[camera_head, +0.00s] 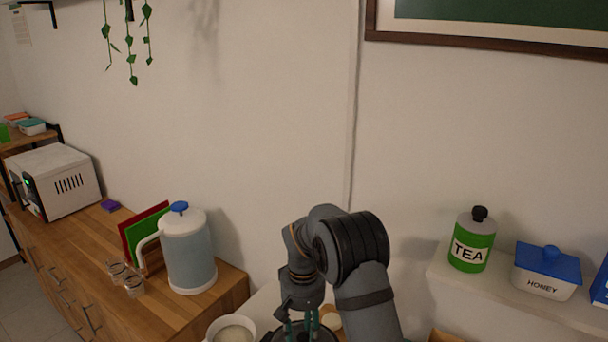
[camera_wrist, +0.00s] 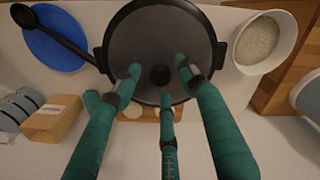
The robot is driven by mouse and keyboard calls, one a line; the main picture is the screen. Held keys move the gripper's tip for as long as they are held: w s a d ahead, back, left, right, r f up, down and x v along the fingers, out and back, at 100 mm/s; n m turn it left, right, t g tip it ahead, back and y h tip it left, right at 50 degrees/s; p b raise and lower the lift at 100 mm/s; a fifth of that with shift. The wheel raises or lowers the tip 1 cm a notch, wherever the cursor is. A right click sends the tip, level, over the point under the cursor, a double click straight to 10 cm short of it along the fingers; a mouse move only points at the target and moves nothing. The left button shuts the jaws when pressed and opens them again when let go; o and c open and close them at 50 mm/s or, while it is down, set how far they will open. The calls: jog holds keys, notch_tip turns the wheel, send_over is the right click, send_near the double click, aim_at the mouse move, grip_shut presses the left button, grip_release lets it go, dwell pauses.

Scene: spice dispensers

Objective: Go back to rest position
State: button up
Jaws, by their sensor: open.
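My gripper (camera_wrist: 158,78) is open, with its green fingers spread above a dark round lidded pot in the wrist view. The pot lid (camera_wrist: 150,35) has a black knob (camera_wrist: 160,75) that lies between the fingers in the picture. I cannot tell whether any finger touches the knob, but nothing is gripped. In the head view my gripper (camera_head: 305,325) points down at the bottom edge, over the dark pot, which is mostly cut off and hidden.
A white bowl (camera_wrist: 288,40) of pale grains stands beside the pot. A blue plate (camera_wrist: 45,50) with a black ladle (camera_wrist: 60,38) and a cardboard box (camera_wrist: 52,118) lie on the other side. A pitcher (camera_head: 188,250) stands left; a tea canister (camera_head: 471,240) and honey box (camera_head: 546,271) stand right.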

jog(key=shift+w+b, duration=0.15)
jog(key=shift+b, duration=0.15)
jog(key=r, duration=0.3)
jog(key=shift+s+r+b, duration=0.15)
jog(key=shift+s+b, duration=0.05)
jog(key=shift+b, duration=0.2)
jog(key=shift+s+d+r, duration=0.15)
jog(key=shift+s+d, duration=0.05)
